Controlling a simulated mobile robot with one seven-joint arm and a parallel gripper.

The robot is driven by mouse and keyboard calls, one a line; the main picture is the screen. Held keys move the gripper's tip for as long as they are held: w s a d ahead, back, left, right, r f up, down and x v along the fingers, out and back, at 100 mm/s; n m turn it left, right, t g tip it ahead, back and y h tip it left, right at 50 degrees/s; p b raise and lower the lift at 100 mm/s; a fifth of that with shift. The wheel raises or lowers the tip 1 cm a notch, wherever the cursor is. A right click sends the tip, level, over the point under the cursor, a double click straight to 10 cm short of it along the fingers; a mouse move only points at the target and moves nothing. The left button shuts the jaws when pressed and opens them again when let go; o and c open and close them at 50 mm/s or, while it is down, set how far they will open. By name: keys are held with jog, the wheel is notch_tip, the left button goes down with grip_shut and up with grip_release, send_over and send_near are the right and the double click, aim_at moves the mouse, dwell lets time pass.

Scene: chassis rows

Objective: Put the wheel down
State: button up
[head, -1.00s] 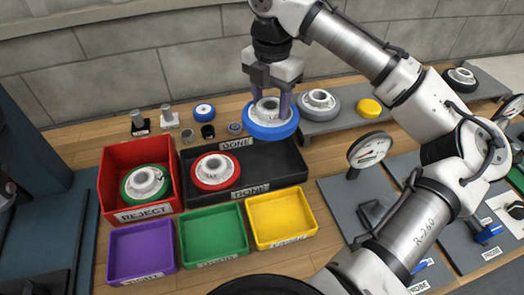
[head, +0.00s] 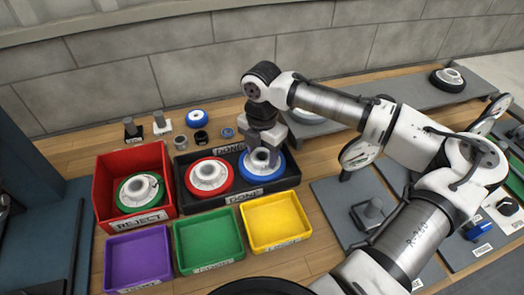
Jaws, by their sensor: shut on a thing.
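The blue-rimmed wheel (head: 262,168) is inside the black DONE tray (head: 213,220), in its right part. My gripper (head: 263,150) points down over this wheel and is shut on its grey hub. The wheel looks level and low in the tray; I cannot tell whether its underside touches the floor. A red-rimmed wheel (head: 209,175) lies in the left part of the same tray, close beside the blue one. My gripper hides part of the blue wheel's far side.
A red REJECT bin (head: 105,185) with a green-rimmed wheel (head: 140,190) stands left of the tray. Purple (head: 138,258), green (head: 208,240) and yellow (head: 274,220) bins stand in front. A round dial gauge (head: 362,151) stands to the right.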

jog(key=shift+f, duration=0.15)
jog(key=o, duration=1.2)
jog(key=shift+o, duration=0.2)
notch_tip(320, 180, up, 12)
jog(key=b, duration=0.1)
jog(key=shift+r, duration=0.2)
